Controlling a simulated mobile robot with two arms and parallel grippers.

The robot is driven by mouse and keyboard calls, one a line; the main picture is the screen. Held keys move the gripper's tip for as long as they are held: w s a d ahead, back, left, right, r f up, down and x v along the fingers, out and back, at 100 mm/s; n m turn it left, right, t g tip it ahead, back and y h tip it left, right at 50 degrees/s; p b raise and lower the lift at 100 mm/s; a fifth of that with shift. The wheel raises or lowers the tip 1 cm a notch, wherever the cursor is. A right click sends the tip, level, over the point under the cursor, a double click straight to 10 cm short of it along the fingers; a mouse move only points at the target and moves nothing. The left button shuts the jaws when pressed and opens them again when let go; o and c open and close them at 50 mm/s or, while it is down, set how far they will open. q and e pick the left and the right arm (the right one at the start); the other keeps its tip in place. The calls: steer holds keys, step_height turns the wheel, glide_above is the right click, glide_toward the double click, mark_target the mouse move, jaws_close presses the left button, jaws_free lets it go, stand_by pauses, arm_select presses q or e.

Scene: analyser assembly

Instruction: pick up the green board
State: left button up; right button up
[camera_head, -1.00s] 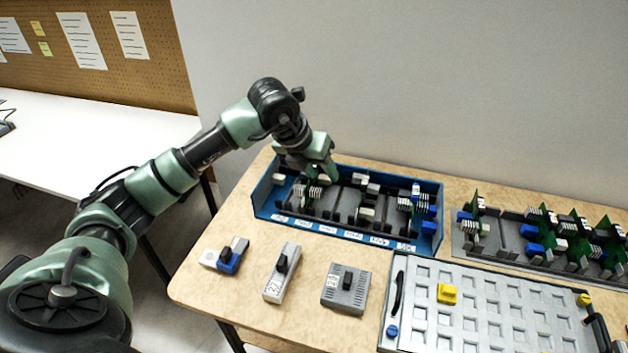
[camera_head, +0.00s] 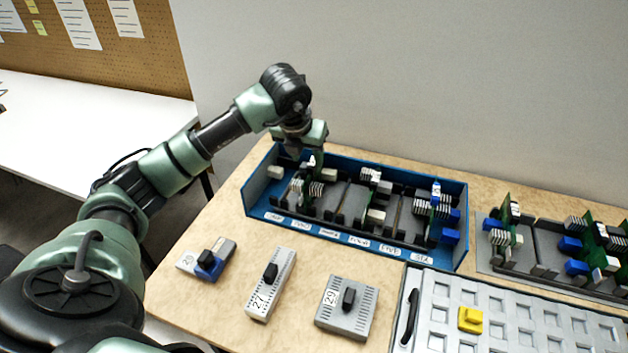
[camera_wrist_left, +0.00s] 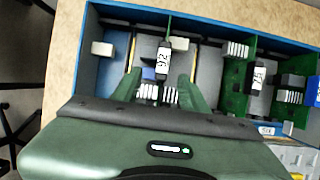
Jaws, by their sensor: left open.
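Several green boards stand upright in a blue-walled tray (camera_head: 353,238). In the left wrist view, one green board (camera_wrist_left: 169,24) with a black handle labelled 92 lies in line with the space between my fingers. Other green boards (camera_wrist_left: 235,77) stand to its right. My left gripper (camera_head: 310,160) hangs over the left end of the tray, pointing down. Its two green fingers (camera_wrist_left: 158,90) are apart, on either side of the white and blue connectors by the 92 board. Whether they touch the board cannot be told. My right gripper is in neither view.
Three small modules lie in front of the tray: one grey and blue (camera_head: 208,262), one numbered 27 (camera_head: 270,285), one numbered 29 (camera_head: 346,307). A silver panel (camera_head: 450,320) with a yellow block (camera_head: 471,319) lies front right. A grey rack (camera_head: 540,258) with green boards stands right.

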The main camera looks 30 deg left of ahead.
mark_target(312, 164)
arm_select(q)
steer(key=shift+p+x, duration=0.35)
steer(key=shift+x, duration=0.4)
steer(key=x, duration=0.2)
steer(key=p+x, duration=0.1)
steer(key=x, duration=0.1)
steer(key=shift+w+d+f, duration=0.1)
steer(key=shift+w, duration=0.25)
jaws_close()
